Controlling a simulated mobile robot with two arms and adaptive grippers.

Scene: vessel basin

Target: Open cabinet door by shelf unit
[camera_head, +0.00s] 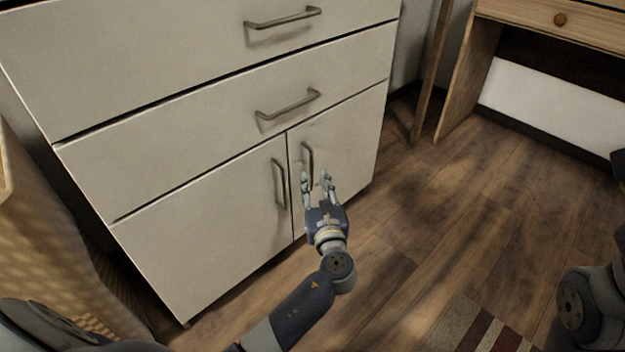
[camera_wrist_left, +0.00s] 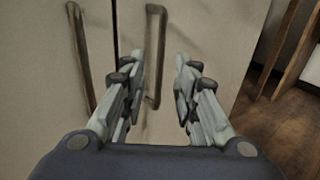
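A white cabinet (camera_head: 90,75) has two lower doors side by side under its drawers. The right door (camera_head: 345,145) has a vertical metal bar handle (camera_head: 307,152), and the left door (camera_head: 205,235) has a similar one (camera_head: 279,183). Both doors look shut. My left gripper (camera_head: 316,178) is open and empty in front of the right door. In the left wrist view the right door's handle (camera_wrist_left: 156,50) appears between the fingers of the left gripper (camera_wrist_left: 162,62); contact cannot be told. The left door's handle (camera_wrist_left: 80,55) is left of the fingers. My right gripper is out of view.
Two drawers with bar handles (camera_head: 288,103) are above the doors. A woven or wooden piece (camera_head: 40,220) stands close at the cabinet's left. A wooden desk (camera_head: 545,25) is at the upper right. The wood floor (camera_head: 440,210) right of the cabinet is clear, with a striped rug (camera_head: 480,328) nearer.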

